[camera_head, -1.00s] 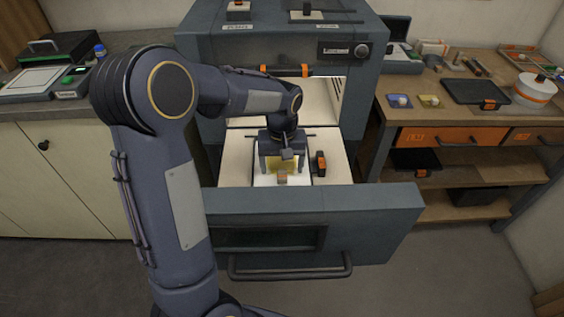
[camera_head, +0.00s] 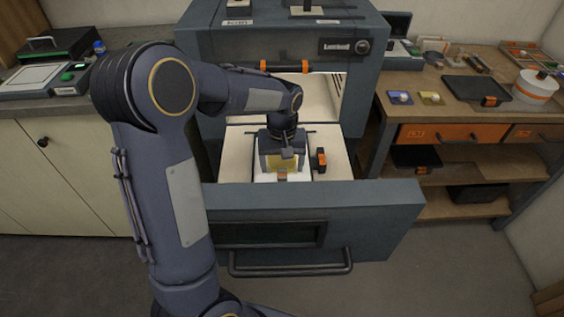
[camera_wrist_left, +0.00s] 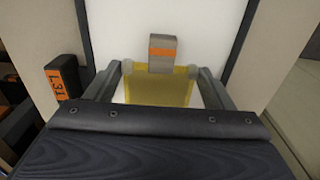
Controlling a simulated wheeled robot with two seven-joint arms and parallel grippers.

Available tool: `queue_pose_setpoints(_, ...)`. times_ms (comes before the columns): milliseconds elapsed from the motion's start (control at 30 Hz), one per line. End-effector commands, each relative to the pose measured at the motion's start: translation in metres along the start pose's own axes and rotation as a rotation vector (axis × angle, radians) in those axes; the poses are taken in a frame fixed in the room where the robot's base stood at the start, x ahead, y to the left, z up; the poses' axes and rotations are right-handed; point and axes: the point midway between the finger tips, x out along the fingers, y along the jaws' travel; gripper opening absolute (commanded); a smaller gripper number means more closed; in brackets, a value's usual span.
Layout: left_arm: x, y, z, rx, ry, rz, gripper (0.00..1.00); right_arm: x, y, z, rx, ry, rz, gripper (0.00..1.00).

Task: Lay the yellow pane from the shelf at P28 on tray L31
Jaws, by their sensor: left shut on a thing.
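The yellow pane (camera_wrist_left: 158,88) is held between the fingers of my left gripper (camera_wrist_left: 160,80), seen in the left wrist view. In the head view the pane (camera_head: 283,162) shows below my left gripper (camera_head: 283,166), over the open drawer. Tray L31 (camera_wrist_left: 200,22) is the white surface with dark edges under the pane; its L31 label block (camera_wrist_left: 62,78) stands beside it. A grey block with an orange band (camera_wrist_left: 162,53) is at the pane's far edge. Whether the pane touches the tray I cannot tell. My right gripper is not in view.
The drawer front (camera_head: 310,205) stands out from the dark cabinet (camera_head: 245,60), close in front of the gripper. An orange-and-black label block (camera_head: 320,160) sits right of the tray. A wooden workbench (camera_head: 455,115) with several items is at the right.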

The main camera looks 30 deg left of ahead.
Motion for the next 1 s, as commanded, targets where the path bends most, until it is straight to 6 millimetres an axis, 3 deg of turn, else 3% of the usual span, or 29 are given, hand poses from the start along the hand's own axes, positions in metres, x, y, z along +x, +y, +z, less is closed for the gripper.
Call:
queue_pose_setpoints(267,0.000,0.000,0.000,0.000,0.001,0.000,0.53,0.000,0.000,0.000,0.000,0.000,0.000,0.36)
queue_pose_setpoints(300,0.000,0.000,0.000,0.000,0.001,0.000,0.81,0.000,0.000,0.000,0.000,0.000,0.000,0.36)
queue_pose_setpoints(467,0.000,0.000,0.000,0.000,0.000,0.000,1.00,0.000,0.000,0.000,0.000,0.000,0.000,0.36)
queue_pose_setpoints(733,-0.002,0.000,0.000,0.000,0.000,0.000,1.00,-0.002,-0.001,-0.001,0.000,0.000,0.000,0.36)
queue_pose_setpoints(1000,-0.022,0.000,0.000,0.000,0.001,0.001,1.00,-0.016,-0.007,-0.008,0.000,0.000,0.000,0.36)
